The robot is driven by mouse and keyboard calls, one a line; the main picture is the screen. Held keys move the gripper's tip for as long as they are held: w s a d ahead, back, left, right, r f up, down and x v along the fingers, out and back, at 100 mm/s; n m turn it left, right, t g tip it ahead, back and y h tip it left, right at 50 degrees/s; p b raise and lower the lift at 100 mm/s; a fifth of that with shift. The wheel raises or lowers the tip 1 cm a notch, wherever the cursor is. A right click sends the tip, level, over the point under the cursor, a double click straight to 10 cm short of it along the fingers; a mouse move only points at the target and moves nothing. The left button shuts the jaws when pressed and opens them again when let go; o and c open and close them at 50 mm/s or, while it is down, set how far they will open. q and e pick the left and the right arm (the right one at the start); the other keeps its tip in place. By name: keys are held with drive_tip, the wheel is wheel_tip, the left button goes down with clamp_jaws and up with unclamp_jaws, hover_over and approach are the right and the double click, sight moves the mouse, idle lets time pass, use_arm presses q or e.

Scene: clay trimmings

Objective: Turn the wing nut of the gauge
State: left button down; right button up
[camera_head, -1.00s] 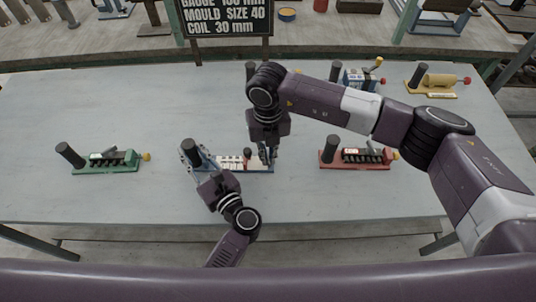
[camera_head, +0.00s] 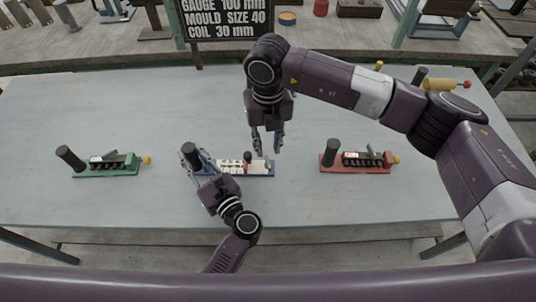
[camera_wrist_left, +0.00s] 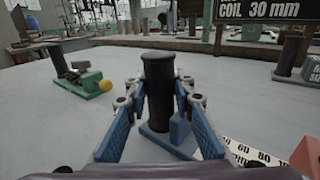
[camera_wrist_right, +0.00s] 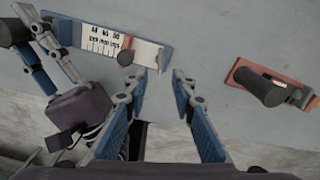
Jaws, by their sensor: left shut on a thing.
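The gauge (camera_head: 232,174) has a blue base, a white scale strip and a reddish slider with a dark knob (camera_head: 248,156). Its dark upright post (camera_wrist_left: 158,95) is at its left end. My left gripper (camera_head: 190,160) is shut on that post, with a finger on each side. My right gripper (camera_head: 268,146) is open and empty, above and behind the gauge's right end. In the right wrist view, the scale (camera_wrist_right: 103,43) lies beyond the open fingers (camera_wrist_right: 160,78). A small greyish upright piece near the strip's right end may be the wing nut, too small to tell.
A green gauge (camera_head: 107,172) stands to the left and a red one (camera_head: 352,167) to the right. A yellow gauge (camera_head: 441,85) at the back right is partly hidden by my right arm. A black sign (camera_head: 220,19) stands behind.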

wheel_tip(320, 180, up, 5)
drive_tip(key=shift+r, duration=0.1)
idle(0.4)
use_arm(q)
drive_tip(key=c, duration=1.6)
unclamp_jaws()
drive_tip(key=shift+s, duration=0.1)
